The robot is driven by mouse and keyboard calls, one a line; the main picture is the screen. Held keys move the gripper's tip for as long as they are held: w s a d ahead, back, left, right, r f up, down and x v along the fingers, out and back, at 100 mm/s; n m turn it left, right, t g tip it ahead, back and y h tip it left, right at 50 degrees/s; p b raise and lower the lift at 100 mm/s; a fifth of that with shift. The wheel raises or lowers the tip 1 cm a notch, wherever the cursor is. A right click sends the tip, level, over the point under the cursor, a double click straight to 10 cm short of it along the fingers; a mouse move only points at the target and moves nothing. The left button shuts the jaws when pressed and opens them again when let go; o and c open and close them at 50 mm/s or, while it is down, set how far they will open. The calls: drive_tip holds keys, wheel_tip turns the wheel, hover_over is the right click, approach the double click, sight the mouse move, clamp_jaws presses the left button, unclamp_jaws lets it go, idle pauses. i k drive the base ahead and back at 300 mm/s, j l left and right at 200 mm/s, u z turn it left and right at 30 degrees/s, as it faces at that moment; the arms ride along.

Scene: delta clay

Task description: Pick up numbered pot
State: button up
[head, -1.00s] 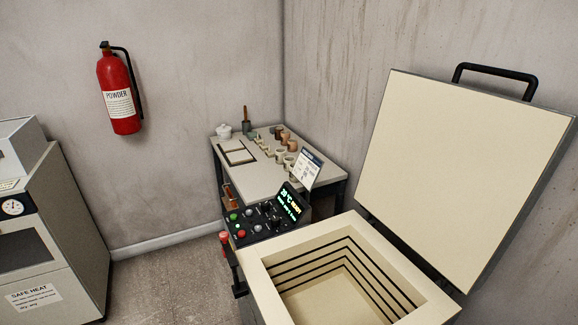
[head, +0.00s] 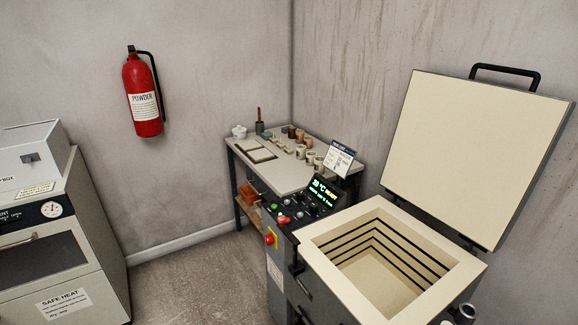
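Several small pots and cups stand on a table in the back corner in the head view. Pale cups (head: 310,157) stand near the table's right side, and darker brown pots (head: 292,132) stand behind them. A white lidded pot (head: 239,131) stands at the table's far left corner. No number can be read on any pot at this size. My gripper is not in view.
An open kiln (head: 325,238) with an empty-looking chamber and raised lid (head: 470,150) fills the right. A control panel (head: 300,205) stands between it and the table (head: 270,170). A cabinet oven (head: 60,250) is at left. Floor (head: 190,280) between them is clear.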

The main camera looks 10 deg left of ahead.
sight(311, 159)
drive_tip(key=j, duration=1.85)
drive_tip(key=i+j, duration=0.3)
drive_tip(key=j, duration=0.2)
drive_tip(key=i+j+u, duration=0.1)
drive_tip(key=i+j, duration=0.15)
drive_tip(key=j, duration=0.25)
drive_tip(key=i+j, duration=0.3)
drive_tip(key=j, duration=0.15)
drive_tip(key=i+j, duration=0.3)
drive_tip(key=j, duration=0.15)
drive_tip(key=i+j, duration=0.15)
drive_tip(key=i, duration=0.35)
drive_tip(key=i+j, duration=0.2)
drive_tip(key=i, duration=0.25)
drive_tip(key=i+j+u, duration=0.1)
drive_tip(key=i, duration=0.4)
